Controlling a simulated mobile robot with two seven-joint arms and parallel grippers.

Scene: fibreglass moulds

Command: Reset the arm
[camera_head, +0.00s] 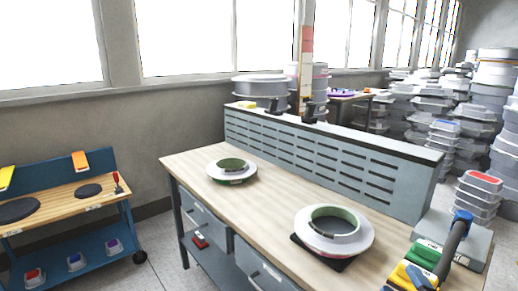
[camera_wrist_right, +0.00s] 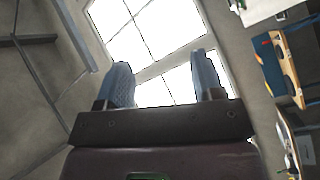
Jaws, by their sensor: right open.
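My right gripper (camera_wrist_right: 163,62) shows in the right wrist view with its two blue-grey fingers apart and nothing between them. Bright window panes (camera_wrist_right: 168,40) lie beyond the fingertips. In the head view I cannot clearly pick out this gripper from the coloured items at the bottom right. My left gripper is in neither view. The workbench (camera_head: 285,205) carries two round moulds. One white ring mould with a green inside (camera_head: 232,180) sits near its left end. A larger one (camera_head: 312,238) sits nearer the middle on a dark base.
A grey slotted panel (camera_head: 330,162) runs along the bench's back. Yellow and green items (camera_head: 424,252) and a blue-topped device (camera_head: 461,226) crowd the right end. A blue cart (camera_head: 78,247) stands left. Stacked containers (camera_head: 437,155) fill the back right. Floor shows between cart and bench.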

